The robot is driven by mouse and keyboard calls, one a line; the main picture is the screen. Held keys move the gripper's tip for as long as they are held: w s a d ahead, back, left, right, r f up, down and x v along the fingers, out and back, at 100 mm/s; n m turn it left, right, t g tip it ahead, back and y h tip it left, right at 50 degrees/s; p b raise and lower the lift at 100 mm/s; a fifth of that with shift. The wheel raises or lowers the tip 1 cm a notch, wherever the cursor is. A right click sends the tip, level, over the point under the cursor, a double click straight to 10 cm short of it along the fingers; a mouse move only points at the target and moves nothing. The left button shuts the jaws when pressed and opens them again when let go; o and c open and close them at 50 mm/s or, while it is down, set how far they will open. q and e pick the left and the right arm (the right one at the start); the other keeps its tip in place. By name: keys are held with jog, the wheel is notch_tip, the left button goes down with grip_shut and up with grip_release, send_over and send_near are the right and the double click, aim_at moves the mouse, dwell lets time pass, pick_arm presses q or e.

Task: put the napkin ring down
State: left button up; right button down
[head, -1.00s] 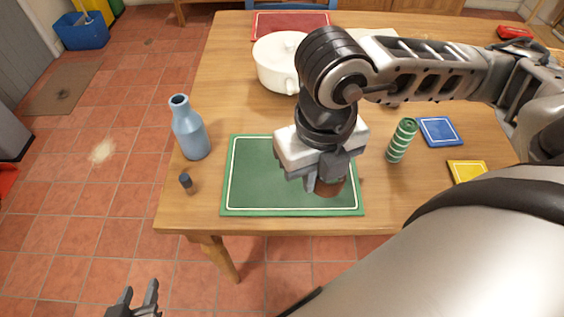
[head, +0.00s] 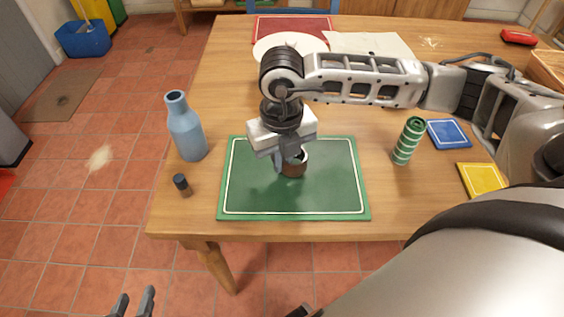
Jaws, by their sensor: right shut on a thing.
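The napkin ring (head: 295,168) is a short brown ring with an open top, over the middle of the green placemat (head: 330,202). My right gripper (head: 288,160) comes down from above and is shut on the ring's wall. The ring looks at or very near the mat; I cannot tell whether it touches. My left gripper (head: 134,302) shows only by its fingertips at the bottom edge, off the table and low over the floor. Its two fingers stand apart with nothing between them.
A blue bottle (head: 186,128) and a small dark-capped item (head: 182,185) stand left of the mat. A green striped cylinder (head: 408,142), a blue coaster (head: 448,133) and a yellow coaster (head: 482,180) are at right.

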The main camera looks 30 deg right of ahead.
jog(key=shift+f, duration=0.85)
jog(key=shift+f, duration=0.1)
jog(key=c, duration=1.6)
grip_release()
jog(key=shift+r, duration=0.2)
notch_tip(320, 180, up, 12)
jog(key=shift+f, duration=0.1)
